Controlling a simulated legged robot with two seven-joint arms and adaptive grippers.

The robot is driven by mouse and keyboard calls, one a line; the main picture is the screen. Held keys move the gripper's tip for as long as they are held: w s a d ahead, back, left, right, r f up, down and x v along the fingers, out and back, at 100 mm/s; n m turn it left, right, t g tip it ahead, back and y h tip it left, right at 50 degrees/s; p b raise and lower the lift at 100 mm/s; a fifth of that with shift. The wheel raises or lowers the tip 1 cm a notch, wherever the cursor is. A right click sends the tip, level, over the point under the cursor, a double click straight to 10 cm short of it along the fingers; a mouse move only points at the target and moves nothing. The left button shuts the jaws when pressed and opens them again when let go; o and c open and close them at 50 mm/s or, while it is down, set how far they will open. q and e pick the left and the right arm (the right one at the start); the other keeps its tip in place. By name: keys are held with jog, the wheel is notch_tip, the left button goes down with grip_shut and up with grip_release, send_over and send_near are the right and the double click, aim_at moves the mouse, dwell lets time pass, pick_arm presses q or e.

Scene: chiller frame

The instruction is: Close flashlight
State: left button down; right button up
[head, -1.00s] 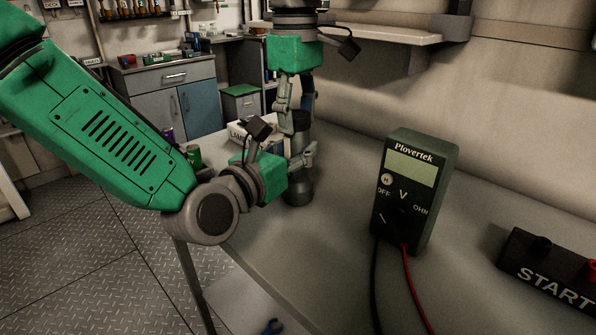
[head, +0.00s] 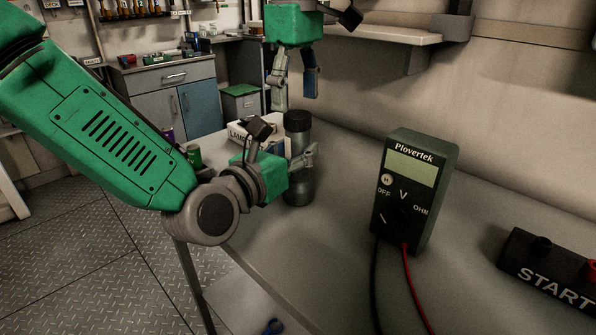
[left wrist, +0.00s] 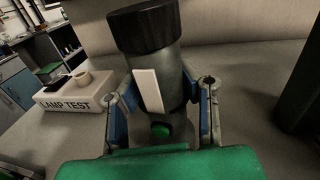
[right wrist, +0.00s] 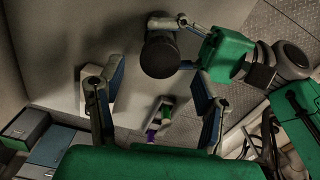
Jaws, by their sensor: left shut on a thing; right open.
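The flashlight (head: 299,165) stands upright on the table, a grey cylinder with a black ribbed cap (left wrist: 144,27) on top. The cap also shows from above in the right wrist view (right wrist: 159,55). My left gripper (head: 303,160) is shut around the flashlight's body, below the cap; its fingers lie on both sides in the left wrist view (left wrist: 163,108). A white strip and a green button face the left wrist camera. My right gripper (head: 296,90) is open and empty, above the cap and apart from it. The cap sits on the body with no visible gap.
A white lamp test box (left wrist: 75,95) stands on the table beside the flashlight. A Plovertek multimeter (head: 415,190) with black and red leads and a black START box (head: 548,268) stand to the right. Small cans (head: 194,156) stand near the table's left edge. A shelf (head: 375,36) hangs behind.

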aim_at(297, 114)
jog(key=shift+r, duration=0.4)
jog(key=shift+c, duration=0.5)
jog(key=n, duration=0.1)
jog(key=r+n, duration=0.1)
jog(key=n, duration=0.1)
jog(key=shift+a+r, duration=0.15)
jog(key=shift+r, duration=0.15)
jog(key=r+n, duration=0.1)
jog(key=n, duration=0.1)
jog(key=r+n, duration=0.1)
jog(key=n, duration=0.1)
jog(key=shift+d, duration=0.2)
jog(key=shift+f, duration=0.15)
jog(key=shift+f, duration=3.95)
